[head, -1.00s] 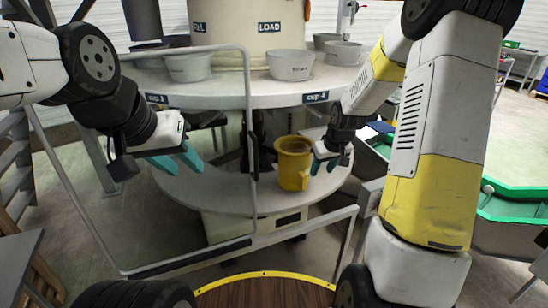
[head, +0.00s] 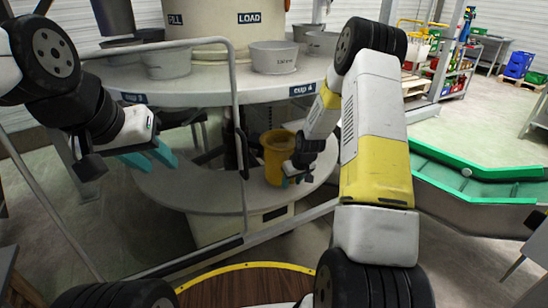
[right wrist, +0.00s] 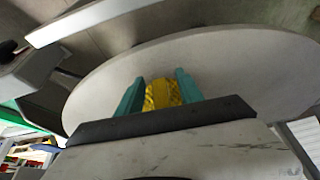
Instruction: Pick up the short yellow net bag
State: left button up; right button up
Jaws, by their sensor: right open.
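The short yellow net bag (head: 277,152) stands upright on the round lower shelf (head: 190,195) in the head view. My right gripper (head: 292,179) is at the bag's right side and overlaps it in the picture. In the right wrist view, its two teal fingers (right wrist: 158,95) are spread, with the yellow bag (right wrist: 162,94) showing between them. I cannot tell whether the fingers touch it. My left gripper (head: 148,158) hangs to the left of the shelf, empty, its teal fingers apart.
The upper round shelf (head: 215,90) with grey cups (head: 272,57) is above the bag. A metal rail (head: 240,130) runs in front of the shelves. A green-edged trough (head: 470,165) is at the right.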

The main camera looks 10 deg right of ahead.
grip_shut()
jog(key=shift+r, duration=0.15)
